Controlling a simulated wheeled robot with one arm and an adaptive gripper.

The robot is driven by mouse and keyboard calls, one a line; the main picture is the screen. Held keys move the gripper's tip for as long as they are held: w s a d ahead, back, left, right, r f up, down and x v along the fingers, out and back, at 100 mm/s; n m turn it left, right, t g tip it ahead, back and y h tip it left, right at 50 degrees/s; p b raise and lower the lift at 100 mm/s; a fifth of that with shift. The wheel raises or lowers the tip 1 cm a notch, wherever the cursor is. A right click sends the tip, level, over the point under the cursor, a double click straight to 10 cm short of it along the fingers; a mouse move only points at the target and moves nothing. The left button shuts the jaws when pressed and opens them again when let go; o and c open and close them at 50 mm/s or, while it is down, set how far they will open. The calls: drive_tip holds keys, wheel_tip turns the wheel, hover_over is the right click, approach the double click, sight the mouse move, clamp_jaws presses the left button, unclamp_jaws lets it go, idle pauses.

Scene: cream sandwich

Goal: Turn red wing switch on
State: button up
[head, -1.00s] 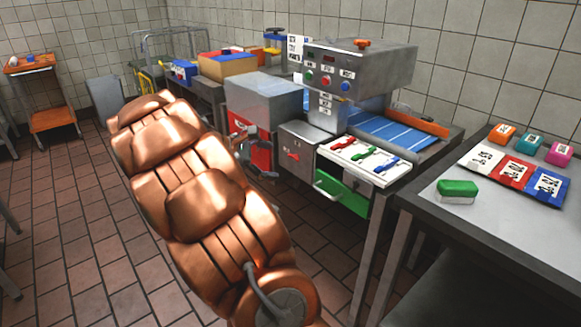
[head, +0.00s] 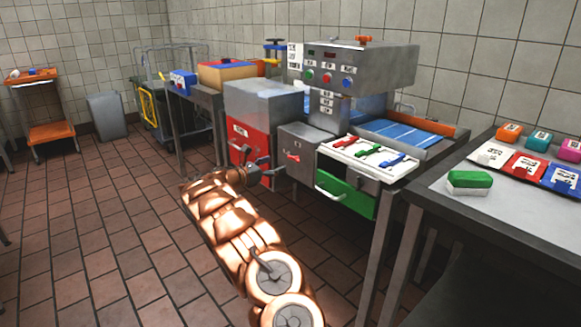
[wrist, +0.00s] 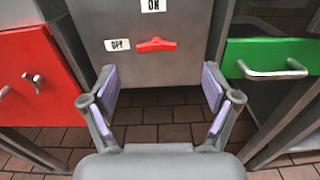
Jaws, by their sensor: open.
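The red wing switch (wrist: 155,44) sits on the front of a grey cabinet in the wrist view. Its wing lies about level, in line with the "OFF" label (wrist: 118,45) on its left; the "ON" label (wrist: 153,5) is above it. The same switch shows small in the head view (head: 292,157). My gripper (wrist: 160,85) is open and empty, its two fingers spread with the switch between and beyond them. In the head view my gripper (head: 262,166) is left of the switch, apart from it.
A red front with silver handles (wrist: 32,75) is left of the switch panel. A green drawer (wrist: 270,58) with a silver handle is right of it. A white panel (head: 345,158) with red, green and blue levers is further right. Tiled floor (head: 110,220) is clear at the left.

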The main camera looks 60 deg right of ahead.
sight(292, 159)
drive_tip(key=shift+w+f+b+x, duration=0.15)
drive_tip(key=shift+b+x, duration=0.1)
drive_tip(key=shift+x, duration=1.8)
drive_tip(key=shift+w+f+b+x, duration=0.15)
drive_tip(key=shift+b+x, duration=0.05)
drive_tip(key=shift+x, duration=1.85)
drive_tip(key=c, duration=1.1)
drive_tip(key=shift+c, duration=0.2)
